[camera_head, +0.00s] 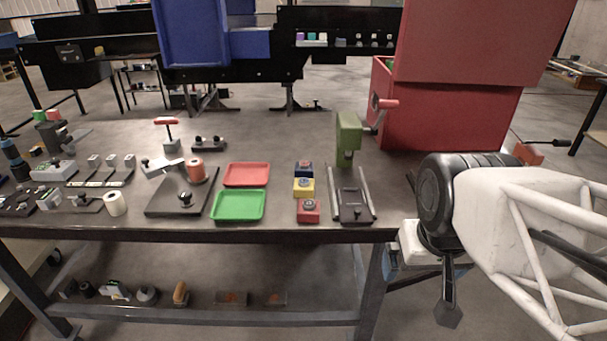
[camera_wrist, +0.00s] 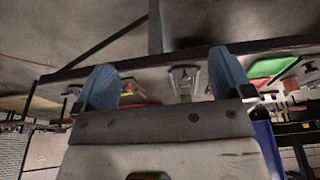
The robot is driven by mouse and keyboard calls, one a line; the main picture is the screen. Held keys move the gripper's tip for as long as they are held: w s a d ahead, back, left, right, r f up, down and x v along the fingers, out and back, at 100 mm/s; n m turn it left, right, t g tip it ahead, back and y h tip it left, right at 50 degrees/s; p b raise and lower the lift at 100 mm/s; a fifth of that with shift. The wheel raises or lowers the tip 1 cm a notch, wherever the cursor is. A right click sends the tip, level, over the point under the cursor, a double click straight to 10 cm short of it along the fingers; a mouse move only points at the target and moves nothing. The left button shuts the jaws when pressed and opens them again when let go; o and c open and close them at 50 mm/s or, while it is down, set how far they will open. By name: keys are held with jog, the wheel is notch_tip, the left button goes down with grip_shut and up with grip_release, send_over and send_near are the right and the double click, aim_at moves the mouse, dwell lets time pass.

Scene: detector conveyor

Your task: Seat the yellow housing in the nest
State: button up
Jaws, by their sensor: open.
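The yellow housing (camera_head: 303,187) sits on the table in a short column, between a dark blue housing (camera_head: 304,169) behind it and a red housing (camera_head: 308,210) in front. Right of them stands a green press (camera_head: 348,136) over a dark sliding fixture (camera_head: 353,206) between two rails; I cannot tell for sure whether this holds the nest. My gripper (camera_head: 447,308) hangs beyond the table's right end, well away from the housings. In the wrist view its blue fingers (camera_wrist: 163,80) are spread apart with nothing between them. The yellow housing is not clearly made out there.
A red tray (camera_head: 247,174) and a green tray (camera_head: 239,206) lie left of the housings. The press handle (camera_head: 386,104) sticks out to the right. Other fixtures fill the table's left.

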jog(key=n+g, duration=0.3)
jog(key=n, duration=1.4)
send_over(304, 181)
jog(key=f, duration=1)
jog(key=shift+s+d+f, duration=0.2)
jog(key=shift+d, duration=0.1)
jog(key=shift+w+a+f, duration=0.2)
jog(key=shift+w, duration=0.1)
jog(key=shift+f, duration=1.3)
jog(key=shift+f, duration=0.1)
